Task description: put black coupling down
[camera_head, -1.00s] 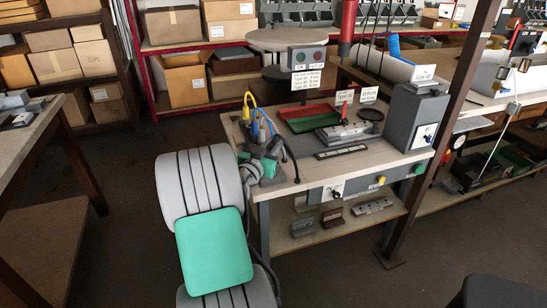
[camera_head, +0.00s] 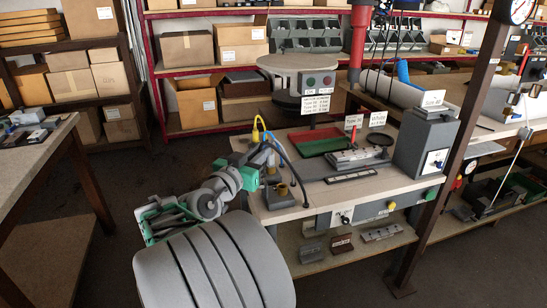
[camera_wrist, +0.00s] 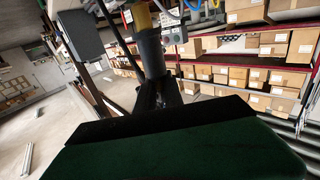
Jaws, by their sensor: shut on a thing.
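My gripper (camera_wrist: 160,92) shows as dark fingers in the wrist view, shut on the black coupling. A dark grey cylinder (camera_wrist: 151,55) stands at the fingertips; I cannot tell whether it is the coupling's own body or a part behind it. In the head view my wrist reaches over the bench's left end, and the fingers and coupling are hard to make out among the cables. Next to them, brass-coloured sockets (camera_head: 283,189) stand upright on a grey block (camera_head: 277,201). I cannot tell whether the coupling touches a socket.
Yellow and blue cables (camera_head: 273,133) arch over the sockets. The workbench (camera_head: 375,185) also carries a red and green tray (camera_head: 318,142), a profile fixture (camera_head: 357,158) and a grey box (camera_head: 427,140). Shelves with cardboard boxes (camera_head: 187,47) stand behind.

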